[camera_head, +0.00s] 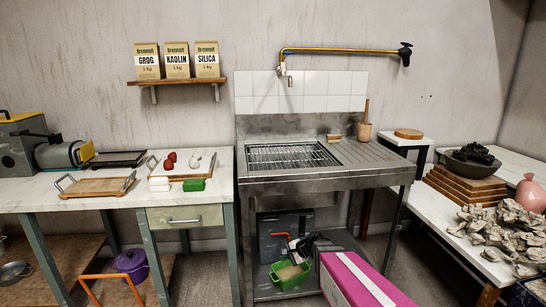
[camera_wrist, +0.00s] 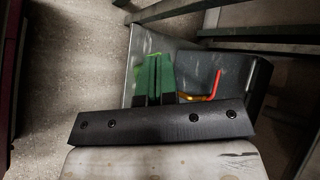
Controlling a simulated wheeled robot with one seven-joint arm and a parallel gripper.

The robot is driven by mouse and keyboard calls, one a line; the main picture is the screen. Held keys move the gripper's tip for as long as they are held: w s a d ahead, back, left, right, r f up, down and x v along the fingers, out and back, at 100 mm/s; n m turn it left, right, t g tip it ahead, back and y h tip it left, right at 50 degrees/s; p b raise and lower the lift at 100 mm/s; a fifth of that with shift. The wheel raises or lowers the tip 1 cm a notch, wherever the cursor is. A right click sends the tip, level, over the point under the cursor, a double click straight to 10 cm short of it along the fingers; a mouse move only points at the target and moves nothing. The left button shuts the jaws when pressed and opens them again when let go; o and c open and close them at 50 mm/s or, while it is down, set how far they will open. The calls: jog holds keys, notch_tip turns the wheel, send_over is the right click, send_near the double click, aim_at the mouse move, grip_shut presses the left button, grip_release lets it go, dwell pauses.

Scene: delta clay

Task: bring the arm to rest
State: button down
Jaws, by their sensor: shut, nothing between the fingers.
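My gripper (camera_wrist: 154,62) shows in the wrist view, beyond a black bar with several screws that is part of my wrist. Its two fingers look green and lie side by side, shut, with nothing held. Behind them is a grey metal panel or tray with a red and yellow-orange piece (camera_wrist: 214,86) on it.
In the head view, a steel sink (camera_head: 290,156) stands between a left workbench (camera_head: 120,198) and a right table (camera_head: 415,203). Below the sink are a green crate (camera_head: 290,282) and dark items. A yellow pipe (camera_head: 340,50) projects above the sink.

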jog(key=s+d+r+n+g+h, duration=0.1)
jog(key=s+d+r+n+h, duration=0.2)
jog(key=s+d, duration=0.3)
jog(key=s+d+r+n+g+h, duration=0.2)
jog(key=s+d+r+n+h, duration=0.1)
jog(key=s+d+n+h, duration=0.2)
jog(key=s+d+n, duration=0.1)
jog(key=d, duration=0.1)
jog(key=shift+s+d+r+n+h, duration=0.3)
jog(key=shift+s+d+h, duration=0.05)
jog(key=shift+h, duration=0.05)
